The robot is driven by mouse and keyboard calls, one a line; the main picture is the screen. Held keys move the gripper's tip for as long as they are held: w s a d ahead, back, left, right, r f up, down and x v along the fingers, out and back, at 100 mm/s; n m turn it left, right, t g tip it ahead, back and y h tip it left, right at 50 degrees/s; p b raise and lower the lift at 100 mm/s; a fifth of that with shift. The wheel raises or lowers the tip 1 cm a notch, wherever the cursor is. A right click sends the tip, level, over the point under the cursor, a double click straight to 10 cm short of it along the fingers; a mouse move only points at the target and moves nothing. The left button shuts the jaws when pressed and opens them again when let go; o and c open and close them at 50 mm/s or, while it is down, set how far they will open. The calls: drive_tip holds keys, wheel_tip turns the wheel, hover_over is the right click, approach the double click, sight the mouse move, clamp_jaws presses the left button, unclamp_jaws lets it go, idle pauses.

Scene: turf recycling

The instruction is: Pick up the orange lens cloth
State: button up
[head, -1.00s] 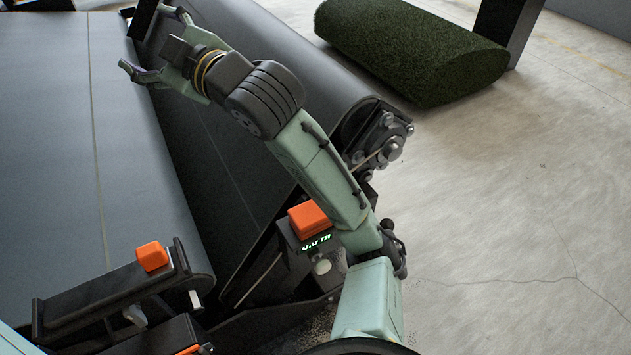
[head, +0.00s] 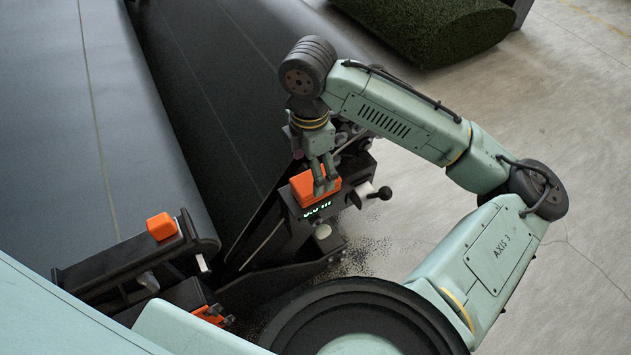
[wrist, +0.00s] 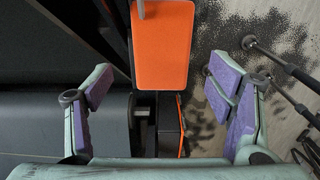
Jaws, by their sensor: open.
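An orange, flat-topped, rounded rectangular piece (head: 302,188) lies on top of the dark box with a small green-lit display. It fits the orange lens cloth by colour, but I cannot tell cloth from a solid cover. My gripper (head: 324,190) points down over it, and its fingers hide part of it. In the wrist view the orange piece (wrist: 162,45) lies at the top centre. My gripper (wrist: 160,92) is open there, its purple-padded fingers wide apart to the left and right, with nothing between the pads. I cannot tell whether the fingers touch it.
A similar orange block (head: 162,226) sits on a dark bracket (head: 115,262) at the left. The display box (head: 325,208) has a black-knobbed lever (head: 384,193) at its right. Dark belts and rollers (head: 205,120) fill the left. A green turf roll (head: 425,30) lies behind on open concrete floor.

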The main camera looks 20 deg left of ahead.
drive_tip(key=f, duration=0.3)
drive_tip(key=f+p, duration=0.1)
drive_tip(key=shift+w+d+f, duration=0.2)
drive_tip(key=shift+w+d, duration=0.1)
drive_tip(key=shift+d, duration=0.1)
drive_tip(key=shift+f, duration=0.4)
drive_tip(key=c, duration=1.2)
